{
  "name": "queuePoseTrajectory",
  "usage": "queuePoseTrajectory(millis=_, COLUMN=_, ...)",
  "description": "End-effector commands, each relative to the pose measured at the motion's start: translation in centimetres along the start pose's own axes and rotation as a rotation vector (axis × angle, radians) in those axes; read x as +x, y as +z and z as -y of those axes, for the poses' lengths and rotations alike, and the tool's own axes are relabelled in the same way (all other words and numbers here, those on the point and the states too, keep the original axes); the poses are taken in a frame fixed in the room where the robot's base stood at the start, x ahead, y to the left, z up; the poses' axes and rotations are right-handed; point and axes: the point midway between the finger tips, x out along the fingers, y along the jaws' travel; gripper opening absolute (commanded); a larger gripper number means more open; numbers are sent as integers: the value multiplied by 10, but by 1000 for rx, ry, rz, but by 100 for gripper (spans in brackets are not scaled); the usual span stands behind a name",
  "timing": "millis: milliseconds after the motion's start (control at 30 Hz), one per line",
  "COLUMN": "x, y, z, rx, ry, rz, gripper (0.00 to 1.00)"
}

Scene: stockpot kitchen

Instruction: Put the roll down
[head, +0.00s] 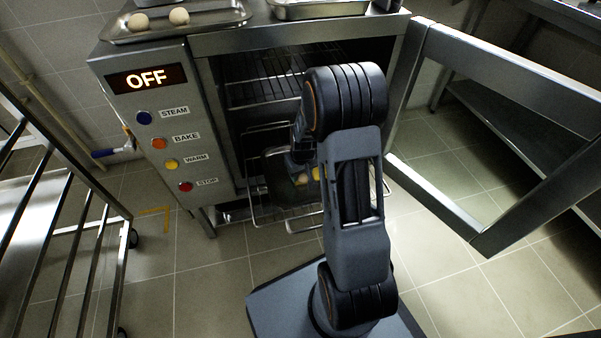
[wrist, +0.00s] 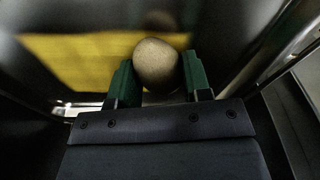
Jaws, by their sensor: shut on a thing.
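In the wrist view my gripper (wrist: 158,76) is shut on a round, pale tan roll (wrist: 156,62), with one green finger on each side of it. Behind the roll is a dark, shiny surface with a yellow patch (wrist: 75,60); a faint reflection of the roll shows on it. I cannot tell whether the roll touches this surface. In the head view my arm reaches into the open oven (head: 222,110), above a dark tray (head: 280,195) on a low pulled-out rack. My arm hides most of the gripper there.
The oven's display reads OFF (head: 146,79). Its open door (head: 480,225) stands to the right. A metal tray (head: 215,22) with two rolls (head: 179,16) sits on top. A wheeled rack (head: 75,240) stands at left. A wire shelf (head: 270,90) lies above the low rack.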

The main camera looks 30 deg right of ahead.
Motion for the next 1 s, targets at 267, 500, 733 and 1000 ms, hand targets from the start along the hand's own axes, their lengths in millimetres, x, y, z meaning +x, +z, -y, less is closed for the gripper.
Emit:
queuePoseTrajectory(millis=267, x=3, y=1, z=0, rx=0, ry=0, rz=1, gripper=59)
queuePoseTrajectory(millis=500, x=3, y=1, z=0, rx=0, ry=0, rz=1, gripper=70)
queuePoseTrajectory(millis=733, x=-7, y=0, z=0, rx=0, ry=0, rz=-1, gripper=70)
queuePoseTrajectory(millis=1000, x=-58, y=-1, z=0, rx=0, ry=1, rz=-1, gripper=70)
